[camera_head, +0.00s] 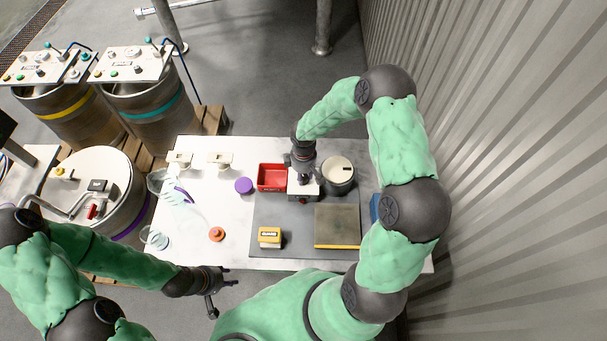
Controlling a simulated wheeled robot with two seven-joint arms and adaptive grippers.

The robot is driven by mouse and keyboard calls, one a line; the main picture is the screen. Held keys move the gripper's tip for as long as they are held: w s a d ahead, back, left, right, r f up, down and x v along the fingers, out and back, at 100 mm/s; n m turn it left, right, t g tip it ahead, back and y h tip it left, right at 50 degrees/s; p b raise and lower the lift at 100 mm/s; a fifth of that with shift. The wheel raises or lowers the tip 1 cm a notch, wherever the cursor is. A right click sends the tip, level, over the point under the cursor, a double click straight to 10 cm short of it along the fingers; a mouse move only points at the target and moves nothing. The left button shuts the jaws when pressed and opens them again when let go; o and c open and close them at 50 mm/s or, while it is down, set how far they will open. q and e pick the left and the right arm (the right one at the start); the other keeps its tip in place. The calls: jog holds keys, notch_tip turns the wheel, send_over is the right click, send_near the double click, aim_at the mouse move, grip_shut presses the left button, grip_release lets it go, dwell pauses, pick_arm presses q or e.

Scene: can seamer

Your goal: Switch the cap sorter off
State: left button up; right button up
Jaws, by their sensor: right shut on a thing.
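My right gripper (304,180) points down over a small white box (296,192) with a red spot on its front, at the back of the grey mat. It is shut on a small part at the top of this box; the gripper hides that part, so I cannot tell its position. A round dark-sided bowl with a cream top (339,170) stands just right of the box, and a red tray (271,177) stands just left; they look like parts of the cap sorter. My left gripper (224,294) is open and empty, off the table's front left edge.
On the grey mat (284,219) are a yellow-and-white block (270,237) and a flat yellow-edged plate (337,226). A purple lid (243,185), an orange piece (216,234) and clear glassware (155,238) stand on the white table. Steel kegs (151,112) stand left.

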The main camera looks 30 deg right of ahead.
jog(key=o, duration=1.1)
jog(key=shift+o, duration=0.2)
notch_tip(320, 180, up, 12)
